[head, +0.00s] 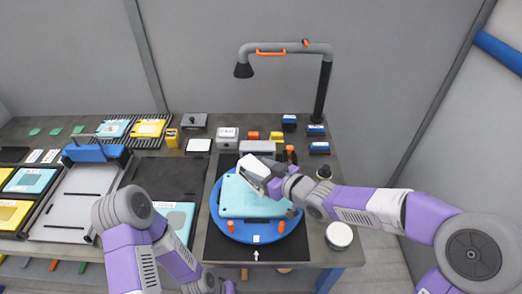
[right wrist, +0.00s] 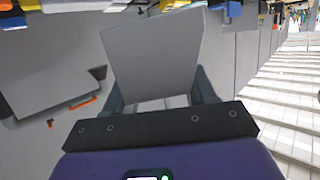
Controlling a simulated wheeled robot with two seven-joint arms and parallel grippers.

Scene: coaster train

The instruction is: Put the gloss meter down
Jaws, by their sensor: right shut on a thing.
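The gloss meter (head: 252,168), a white box with a dark end, is held in my right gripper (head: 270,183). In the right wrist view it is a plain grey block (right wrist: 155,55) between the two fingers. In the head view it is over the far part of a teal panel (head: 245,203) on a round blue turntable (head: 232,230). I cannot tell whether it touches the panel. My left arm reaches down to the bottom edge, where its gripper (head: 222,286) is only partly seen and its jaws are unclear.
Orange pegs (head: 281,227) stand on the turntable. Behind it are a white-topped box (head: 228,134), a grey block (head: 257,147) and small blue and yellow blocks. A lamp (head: 322,90) arches above. A round white-topped jar (head: 339,235) is at the right. A dark mat (head: 170,176) lies left, largely clear.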

